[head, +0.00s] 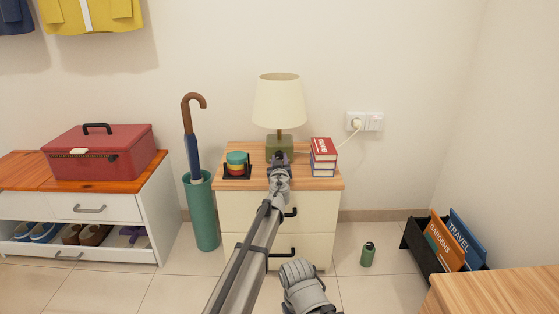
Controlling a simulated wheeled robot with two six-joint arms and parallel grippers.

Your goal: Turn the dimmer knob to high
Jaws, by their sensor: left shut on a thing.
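The table lamp (279,100) has a cream shade and a green base (272,146), and stands on the bedside cabinet (322,184). My left gripper (279,158) reaches up to the front of the lamp base and is shut at the spot where the dimmer knob would be. The knob itself is hidden behind the gripper, so its setting cannot be read.
On the cabinet, a stack of books (323,158) stands right of the lamp and a small black tray (237,175) with stacked coloured round pieces stands left. An umbrella stand (203,215) is left of the cabinet. A green bottle (368,256) stands on the floor.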

